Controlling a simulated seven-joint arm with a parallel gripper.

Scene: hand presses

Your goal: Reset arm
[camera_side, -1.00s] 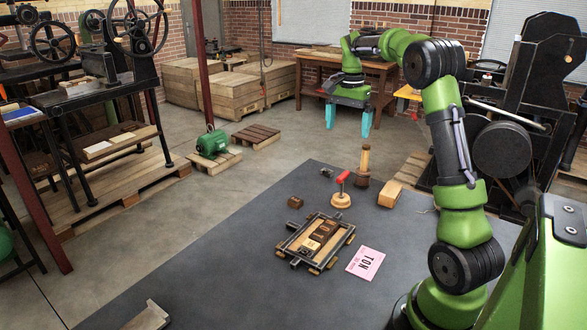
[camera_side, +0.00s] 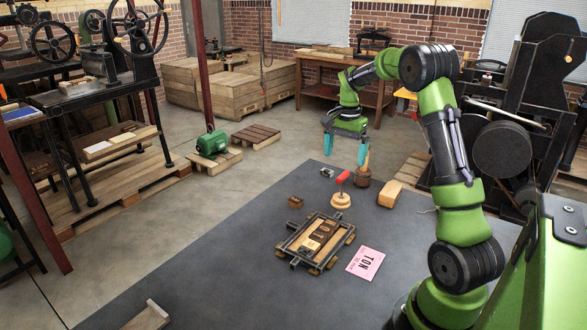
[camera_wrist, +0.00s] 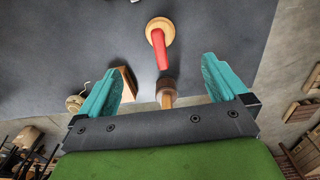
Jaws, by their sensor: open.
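My gripper (camera_side: 345,150) has teal fingers and is open with nothing between them. In the side view it hangs in the air over the far edge of the dark table, above and behind the red-handled tool. In the wrist view my gripper (camera_wrist: 160,85) shows both fingers spread wide. The tool with a red handle and round wooden base (camera_side: 340,200) stands upright on the table; it also shows in the wrist view (camera_wrist: 161,45). A wooden-handled tool with a dark brown base (camera_side: 363,178) stands close to my gripper, its handle partly near the right finger.
A metal frame with wooden type blocks (camera_side: 316,243) lies mid-table, with a pink printed card (camera_side: 365,263) beside it. A wooden block (camera_side: 385,194), a small brown block (camera_side: 295,202) and a small metal piece (camera_side: 327,172) lie around. The table's left front (camera_side: 210,285) is mostly clear.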

